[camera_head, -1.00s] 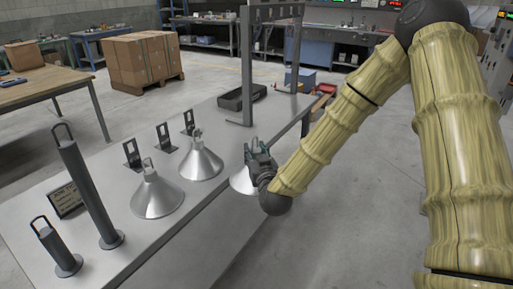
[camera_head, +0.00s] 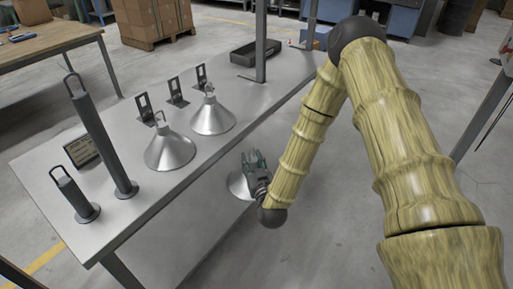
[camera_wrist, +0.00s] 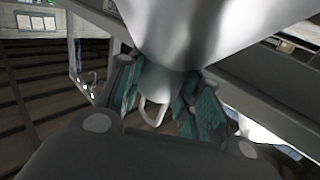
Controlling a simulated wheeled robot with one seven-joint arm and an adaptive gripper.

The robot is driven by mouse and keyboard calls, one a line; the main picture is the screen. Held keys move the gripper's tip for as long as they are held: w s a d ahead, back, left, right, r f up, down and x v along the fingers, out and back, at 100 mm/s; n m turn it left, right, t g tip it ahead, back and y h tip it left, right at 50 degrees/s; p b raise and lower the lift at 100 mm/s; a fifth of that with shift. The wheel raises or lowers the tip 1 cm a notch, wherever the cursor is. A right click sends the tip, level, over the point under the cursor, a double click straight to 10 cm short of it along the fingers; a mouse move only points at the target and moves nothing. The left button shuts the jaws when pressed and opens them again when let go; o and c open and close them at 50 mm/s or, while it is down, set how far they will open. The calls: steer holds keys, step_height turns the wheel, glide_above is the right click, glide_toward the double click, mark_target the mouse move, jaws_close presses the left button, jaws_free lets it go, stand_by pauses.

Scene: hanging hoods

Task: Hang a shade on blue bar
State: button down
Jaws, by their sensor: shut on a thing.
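My gripper (camera_head: 255,163) is shut on a silver cone-shaped shade (camera_head: 238,186), which is largely hidden behind the gripper and wrist. They are at the table's right edge, apparently beside it or just above it. In the wrist view the held shade (camera_wrist: 205,28) fills the top, with its pale loop (camera_wrist: 153,114) between the teal finger pads. Two other silver shades stand on the table, a nearer one (camera_head: 170,152) and a farther one (camera_head: 213,117), each with a loop on top. I see no clearly blue bar.
A dark upright (camera_head: 261,45) and a black tray (camera_head: 255,51) are at the far end. Floor right of the table is open.

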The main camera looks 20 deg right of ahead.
steer(key=shift+s+a+f, duration=0.15)
steer(key=shift+a+f, duration=0.1)
steer(key=shift+f, duration=0.4)
steer(key=shift+s+a+f, duration=0.2)
steer(key=shift+a+f, duration=0.1)
steer(key=shift+f, duration=0.3)
steer(key=shift+s+a+f, duration=0.15)
steer(key=shift+a+f, duration=0.1)
steer(key=shift+f, duration=0.4)
steer(key=shift+f, duration=0.1)
steer(key=shift+d, duration=0.1)
